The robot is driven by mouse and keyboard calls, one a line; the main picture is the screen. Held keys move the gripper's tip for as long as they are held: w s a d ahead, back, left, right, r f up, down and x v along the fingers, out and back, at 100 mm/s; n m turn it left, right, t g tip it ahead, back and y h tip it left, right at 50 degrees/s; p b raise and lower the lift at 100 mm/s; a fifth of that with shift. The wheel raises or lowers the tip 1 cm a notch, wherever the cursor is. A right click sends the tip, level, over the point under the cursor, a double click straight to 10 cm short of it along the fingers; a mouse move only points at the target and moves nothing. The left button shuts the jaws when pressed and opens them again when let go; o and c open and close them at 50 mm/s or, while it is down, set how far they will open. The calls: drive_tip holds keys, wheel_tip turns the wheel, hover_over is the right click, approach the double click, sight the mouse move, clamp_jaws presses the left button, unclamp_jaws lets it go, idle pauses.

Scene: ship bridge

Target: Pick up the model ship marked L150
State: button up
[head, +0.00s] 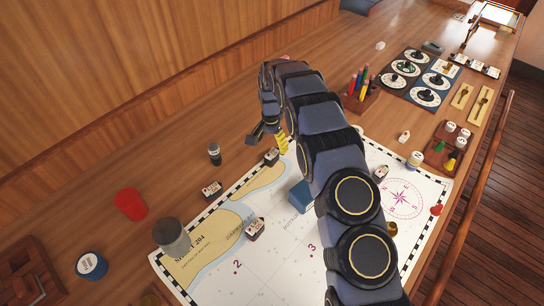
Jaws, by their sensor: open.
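Several small model ships with dark hulls and white labelled tops are in the head view. One ship (271,156) stands at the chart's upper edge, just below my gripper. Another ship (212,189) stands near the chart's upper left edge. A third ship (255,229) is on the chart, and a further ship (381,173) is right of my arm. The labels are too small to read, so I cannot tell which is L150. My gripper (264,133) is open, above the table and partly hidden by my own arm.
The chart (283,254) lies on the wooden table. A yellow object (282,144) and a blue block (301,196) are close to my arm. A pen holder (360,94) stands behind.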

sight(272, 154)
drive_tip(key=f, duration=0.6)
drive_tip(key=shift+d+f, duration=0.2)
drive_tip(key=shift+f, duration=0.05)
drive_tip(key=shift+w, duration=0.1)
clamp_jaws()
